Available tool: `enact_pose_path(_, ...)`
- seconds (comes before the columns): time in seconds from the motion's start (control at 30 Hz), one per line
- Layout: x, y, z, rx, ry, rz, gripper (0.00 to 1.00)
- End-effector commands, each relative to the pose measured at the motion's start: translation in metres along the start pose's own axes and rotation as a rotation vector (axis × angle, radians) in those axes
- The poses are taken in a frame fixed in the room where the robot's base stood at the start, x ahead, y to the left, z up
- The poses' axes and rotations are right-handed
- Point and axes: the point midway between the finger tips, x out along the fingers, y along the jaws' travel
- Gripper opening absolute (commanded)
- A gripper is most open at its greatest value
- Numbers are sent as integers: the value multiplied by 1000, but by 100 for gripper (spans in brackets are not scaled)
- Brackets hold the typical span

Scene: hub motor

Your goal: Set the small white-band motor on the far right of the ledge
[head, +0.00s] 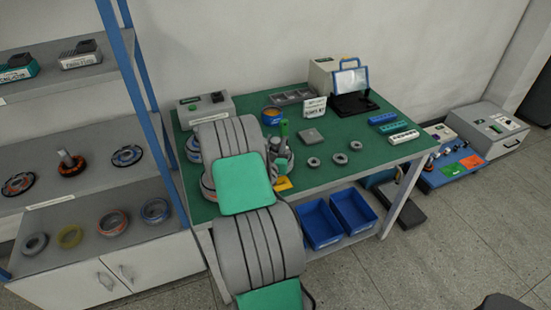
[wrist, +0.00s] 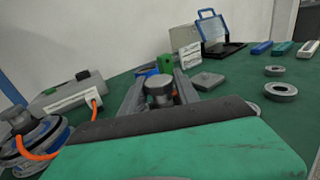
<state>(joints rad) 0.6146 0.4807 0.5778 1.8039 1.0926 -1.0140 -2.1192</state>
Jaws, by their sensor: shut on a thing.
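In the wrist view my gripper (wrist: 160,84) points away over the green bench, with one grey finger on each side of a grey cylindrical part (wrist: 159,96) with a wider round top. It is shut on this part. A bit of orange shows beside it. Its lower end is hidden, and I see no white band on it, so I cannot tell whether it is the small white-band motor. In the head view my arm hides much of the grip. Large round motors lie at the bench's left, one with an orange cable (wrist: 42,140) in the wrist view.
The green bench (head: 350,178) holds loose grey rings (head: 341,158), a grey square block (head: 311,136), a grey box (head: 207,109) and a case with a raised lid (head: 352,88). Shelves (head: 60,200) with several motors stand left. Blue bins (head: 353,211) sit below.

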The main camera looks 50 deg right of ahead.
Motion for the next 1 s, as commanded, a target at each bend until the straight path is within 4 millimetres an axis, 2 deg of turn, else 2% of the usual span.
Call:
enact_pose_path(0.37, 1, 1, 10, 2, -9, 1, 0)
enact_pose_path(0.6, 2, 0, 41, 4, -11, 0, 0)
enact_pose_path(0.67, -6, 0, 47, 3, -10, 1, 0)
enact_pose_path(0.87, -35, -6, 82, 2, -12, 2, 0)
enact_pose_path(0.93, -48, -9, 99, 3, -12, 2, 0)
enact_pose_path(1.0, -67, -12, 103, 1, -10, 5, 0)
